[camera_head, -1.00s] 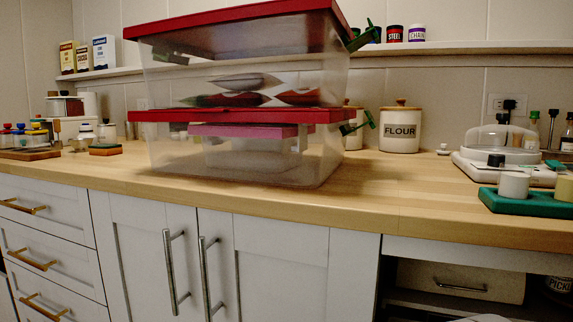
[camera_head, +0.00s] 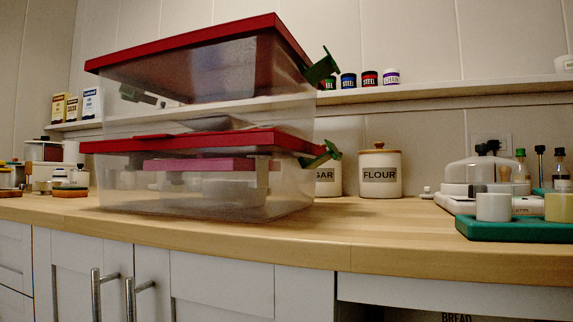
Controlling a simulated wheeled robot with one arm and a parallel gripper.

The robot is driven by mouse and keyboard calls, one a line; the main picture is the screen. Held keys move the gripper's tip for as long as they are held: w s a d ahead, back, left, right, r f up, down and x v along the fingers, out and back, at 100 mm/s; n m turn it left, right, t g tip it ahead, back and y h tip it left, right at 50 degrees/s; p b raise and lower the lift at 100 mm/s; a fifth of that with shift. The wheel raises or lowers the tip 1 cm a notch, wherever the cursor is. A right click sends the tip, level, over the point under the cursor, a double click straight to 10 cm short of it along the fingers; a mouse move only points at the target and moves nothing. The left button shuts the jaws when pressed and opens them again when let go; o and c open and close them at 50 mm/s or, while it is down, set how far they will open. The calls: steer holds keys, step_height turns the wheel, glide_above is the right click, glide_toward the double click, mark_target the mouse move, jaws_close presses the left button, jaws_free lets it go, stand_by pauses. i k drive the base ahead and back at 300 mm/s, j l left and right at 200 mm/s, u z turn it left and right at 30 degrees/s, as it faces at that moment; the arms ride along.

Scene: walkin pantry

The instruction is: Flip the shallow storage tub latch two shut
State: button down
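Two clear tubs with red lids stand stacked on the wooden counter: an upper tub (camera_head: 215,85) and a lower tub (camera_head: 215,190). I cannot tell for sure which is the shallow one. A green latch (camera_head: 320,67) sticks outward and up from the upper tub's right end, by its lid. Another green latch (camera_head: 322,155) sticks outward from the lower tub's right end. Both look flipped away from the walls. A green latch (camera_head: 138,95) shows at the upper tub's left end, partly hidden. The lower tub's left end shows no clear latch. My gripper is not in view.
A flour canister (camera_head: 381,174) and a sugar canister (camera_head: 328,172) stand behind the tubs' right side. A shelf (camera_head: 450,97) with small jars runs along the wall. A scale and a green tray (camera_head: 515,228) stand at right.

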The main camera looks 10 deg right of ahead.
mark_target(306, 163)
steer(key=k, duration=0.4)
steer(key=l+z, duration=0.6)
steer(key=z, duration=0.25)
steer(key=k, duration=0.05)
